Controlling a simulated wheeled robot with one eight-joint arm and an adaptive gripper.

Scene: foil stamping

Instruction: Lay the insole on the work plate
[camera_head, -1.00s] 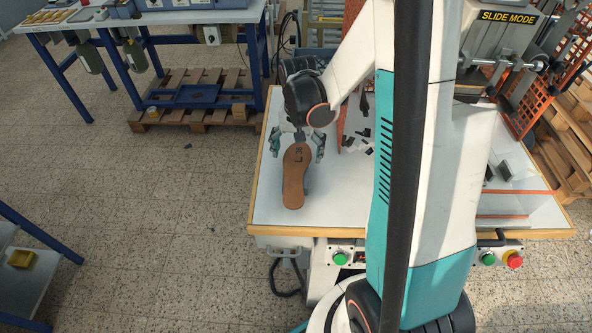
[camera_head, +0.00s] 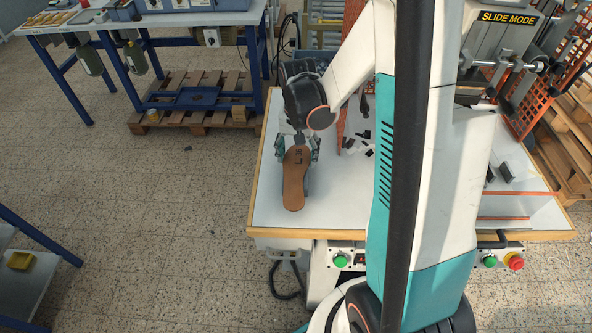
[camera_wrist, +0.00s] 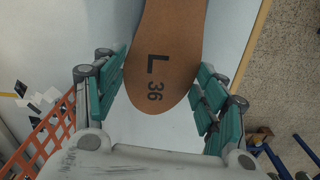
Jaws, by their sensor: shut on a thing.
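The insole (camera_head: 294,187) is flat and brown, and it is at the left part of the white machine table (camera_head: 350,205). Its wide end points toward the table's front edge. In the wrist view the insole (camera_wrist: 170,35) shows the black print "L 36" near its rounded end. My gripper (camera_head: 298,156) has its green fingers closed on the two long sides of the insole near that printed end. I cannot tell whether the insole touches the table or is just above it. I cannot make out the work plate; my arm hides the middle of the table.
Small black and white pieces (camera_head: 362,143) lie on the table right of my gripper. An orange mesh (camera_wrist: 42,135) stands near them. The press marked "SLIDE MODE" (camera_head: 507,18) is at the right. A green button (camera_head: 340,261) and a red button (camera_head: 515,262) sit on the front.

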